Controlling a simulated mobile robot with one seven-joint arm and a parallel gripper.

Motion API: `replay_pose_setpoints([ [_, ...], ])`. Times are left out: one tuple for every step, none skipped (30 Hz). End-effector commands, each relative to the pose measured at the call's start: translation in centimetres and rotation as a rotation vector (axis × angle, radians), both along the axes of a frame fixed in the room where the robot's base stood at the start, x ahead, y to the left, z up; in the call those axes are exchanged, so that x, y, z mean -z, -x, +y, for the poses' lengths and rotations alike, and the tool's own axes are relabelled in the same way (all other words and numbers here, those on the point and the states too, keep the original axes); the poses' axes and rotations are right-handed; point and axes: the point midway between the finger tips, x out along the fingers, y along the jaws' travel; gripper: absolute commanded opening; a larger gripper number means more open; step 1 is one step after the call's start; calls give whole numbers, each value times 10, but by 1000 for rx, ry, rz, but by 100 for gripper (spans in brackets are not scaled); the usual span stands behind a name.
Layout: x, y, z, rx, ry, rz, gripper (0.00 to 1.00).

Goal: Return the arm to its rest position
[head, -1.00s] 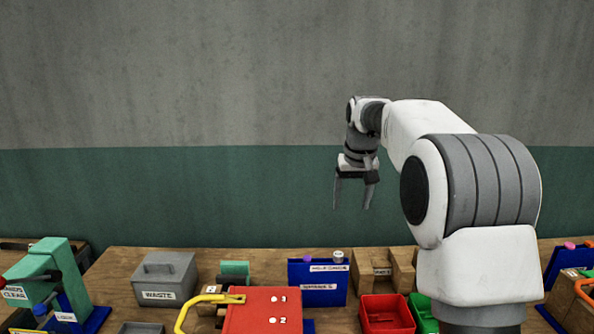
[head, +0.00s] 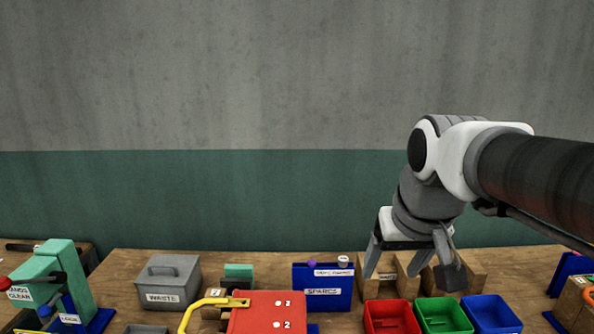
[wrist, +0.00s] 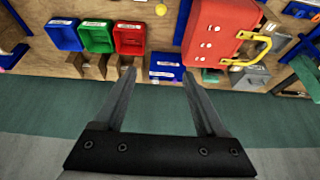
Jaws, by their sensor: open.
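My gripper (head: 392,268) is open and empty, with both fingers pointing down, in the right half of the head view. It hangs in front of the wooden blocks and above the red bin. In the wrist view my gripper (wrist: 159,74) shows two spread fingers with nothing between them. The arm reaches in from the right edge of the head view. The fingertips overlap the wooden blocks in the picture; I cannot tell the exact gap.
Red (head: 390,318), green (head: 442,316) and blue (head: 492,314) bins stand on the bench below. Above the bench is clear wall.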

Motion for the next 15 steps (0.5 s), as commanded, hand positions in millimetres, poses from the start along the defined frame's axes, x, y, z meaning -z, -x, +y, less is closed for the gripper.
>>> replay_pose_setpoints([
  [5,16,0,0,0,-10,73],
  [8,23,0,0,1,-15,73],
  [13,34,0,0,1,-20,73],
  [17,42,0,0,1,-24,73],
  [21,49,0,0,1,-27,73],
  [26,59,0,0,1,-33,73],
  [30,66,0,0,1,-37,73],
  [34,72,0,0,2,-41,73],
  [40,80,0,0,2,-45,73],
  [44,85,0,-1,3,-48,73],
  [47,90,0,-1,3,-49,73],
  [51,95,0,-1,3,-54,73],
  [54,98,0,-1,3,-55,73],
  [56,101,0,-1,3,-58,73],
  [59,104,0,0,4,-58,73],
])
